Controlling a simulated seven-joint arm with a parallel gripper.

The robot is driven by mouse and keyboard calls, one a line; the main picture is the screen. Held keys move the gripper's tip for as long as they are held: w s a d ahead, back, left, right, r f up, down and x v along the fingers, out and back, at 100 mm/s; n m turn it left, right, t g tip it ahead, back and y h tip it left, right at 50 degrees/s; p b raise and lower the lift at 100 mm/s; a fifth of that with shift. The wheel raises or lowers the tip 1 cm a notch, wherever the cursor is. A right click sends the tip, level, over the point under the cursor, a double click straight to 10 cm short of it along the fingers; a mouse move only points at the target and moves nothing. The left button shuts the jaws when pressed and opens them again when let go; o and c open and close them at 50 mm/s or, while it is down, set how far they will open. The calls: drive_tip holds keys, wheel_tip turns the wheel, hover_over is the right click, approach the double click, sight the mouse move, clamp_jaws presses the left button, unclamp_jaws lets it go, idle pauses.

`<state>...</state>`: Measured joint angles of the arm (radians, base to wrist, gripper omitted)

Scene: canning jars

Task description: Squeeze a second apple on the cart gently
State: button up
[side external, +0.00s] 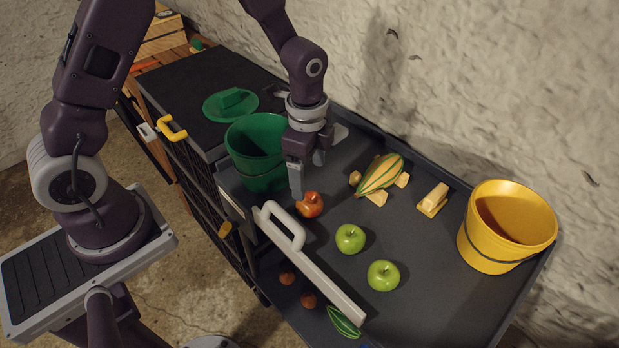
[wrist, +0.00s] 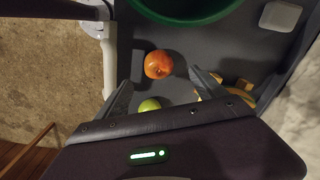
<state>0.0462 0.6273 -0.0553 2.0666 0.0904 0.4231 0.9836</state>
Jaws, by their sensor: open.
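A red-orange apple (side external: 310,205) sits on the dark cart top (side external: 440,300), close to the white handle bar. Two green apples, a nearer one (side external: 350,239) and a farther one (side external: 383,275), sit to its right. My gripper (side external: 308,176) points down just above and behind the red apple, beside the green bucket. Its jaws are open and empty. In the wrist view the red apple (wrist: 158,64) lies between and slightly beyond the fingertips (wrist: 160,82). One green apple (wrist: 149,105) shows partly there, cut off by the gripper body.
A green bucket (side external: 258,140) stands left of my gripper, a yellow bucket (side external: 482,250) at the right. A striped squash (side external: 380,176) rests on wooden blocks behind; another wooden piece (side external: 434,198) is beside it. The white handle bar (side external: 330,281) runs along the front edge. Small brown fruits (side external: 308,300) lie below.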

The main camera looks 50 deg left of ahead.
sight(310, 198)
drive_tip(key=shift+m, duration=0.4)
wheel_tip(310, 198, down, 9)
drive_tip(key=shift+d+f, duration=0.15)
drive_tip(key=c, duration=1)
drive_tip(key=shift+o, duration=0.8)
drive_tip(key=o, duration=0.9)
drive_tip(key=shift+c, duration=0.2)
